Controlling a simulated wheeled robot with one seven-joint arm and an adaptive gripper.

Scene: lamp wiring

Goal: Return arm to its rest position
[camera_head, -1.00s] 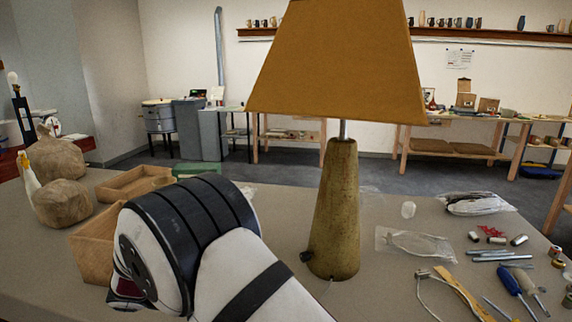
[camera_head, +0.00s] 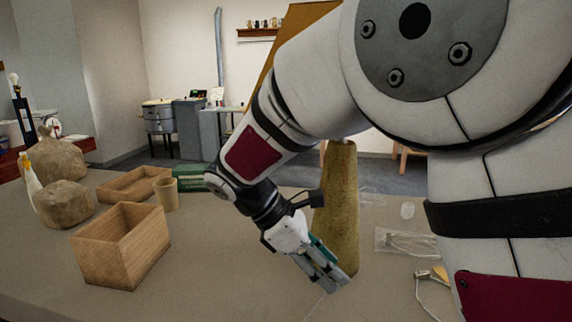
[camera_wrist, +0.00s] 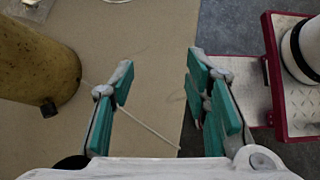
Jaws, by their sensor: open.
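My gripper (camera_head: 330,278) is in front of the lamp base in the head view, pointing down and to the right above the table. In the wrist view my gripper (camera_wrist: 160,100) has its teal-padded fingers spread wide with nothing between them. The lamp has a tapered tan base (camera_head: 342,220), upright on the table; its base also shows at the left of the wrist view (camera_wrist: 32,62). Most of its mustard shade (camera_head: 308,18) is hidden behind my arm. A thin pale cord (camera_wrist: 148,128) runs from the lamp below the fingers.
An open wooden box (camera_head: 115,250), a wooden tray (camera_head: 130,184), a cup (camera_head: 166,193) and brown sacks (camera_head: 64,203) stand on the left of the table (camera_head: 200,285). A clear bag (camera_head: 400,243) lies right of the lamp. My arm hides the tools at right.

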